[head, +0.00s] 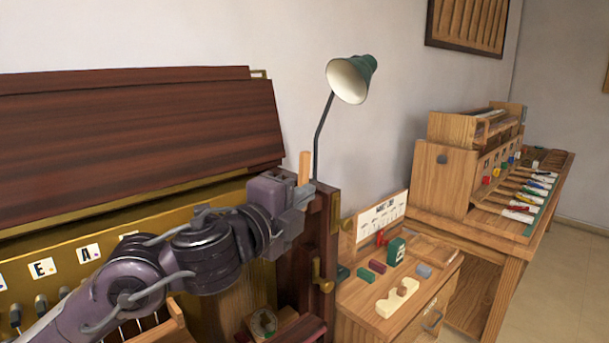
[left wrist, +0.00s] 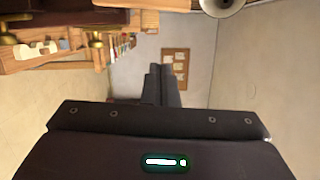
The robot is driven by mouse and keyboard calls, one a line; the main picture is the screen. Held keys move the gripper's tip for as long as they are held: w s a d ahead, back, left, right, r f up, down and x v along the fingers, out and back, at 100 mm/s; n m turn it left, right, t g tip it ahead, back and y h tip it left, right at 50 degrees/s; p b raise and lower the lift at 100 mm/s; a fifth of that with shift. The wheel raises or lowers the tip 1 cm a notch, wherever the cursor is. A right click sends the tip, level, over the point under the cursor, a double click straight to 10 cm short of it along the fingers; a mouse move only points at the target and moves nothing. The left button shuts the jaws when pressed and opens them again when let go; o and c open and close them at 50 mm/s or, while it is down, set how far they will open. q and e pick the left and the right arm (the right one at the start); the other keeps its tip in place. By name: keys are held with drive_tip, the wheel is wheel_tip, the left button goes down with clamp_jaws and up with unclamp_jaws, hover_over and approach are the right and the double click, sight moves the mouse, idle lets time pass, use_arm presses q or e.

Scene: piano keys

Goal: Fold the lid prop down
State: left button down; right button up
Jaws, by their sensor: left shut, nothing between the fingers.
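The dark wooden piano lid (head: 140,125) stands raised at the left of the head view. A short light-wood stick (head: 305,167) stands upright at its right end, behind my left gripper; it may be the lid prop, but I cannot tell for sure. My left gripper (head: 303,195) is shut and empty at the top of the piano's right end post. It hides the stick's lower end, and I cannot tell whether they touch. In the left wrist view the closed fingers (left wrist: 163,84) point towards the far wall, with nothing between them. My right gripper is out of view.
A green lamp (head: 350,80) rises behind the gripper. Brass fittings (head: 322,275) stick out from the end post (head: 325,230). A small wooden cabinet (head: 375,315) with blocks stands to the right, and a workbench (head: 500,240) beyond. The air above the cabinet is free.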

sight(305, 176)
use_arm(q)
drive_tip(key=w, duration=0.2)
drive_tip(key=w+p, duration=0.1)
drive_tip(key=w, duration=0.2)
drive_tip(key=w+p, duration=0.1)
drive_tip(key=w, duration=0.1)
drive_tip(key=shift+w+d+r, duration=0.2)
drive_tip(key=shift+d+r, duration=0.1)
drive_tip(key=shift+d, duration=0.05)
drive_tip(key=shift+w+a, duration=0.1)
drive_tip(key=shift+a, duration=0.15)
drive_tip(key=shift+w, duration=0.15)
drive_tip(key=shift+d+f, duration=0.1)
drive_tip(key=shift+p, duration=0.3)
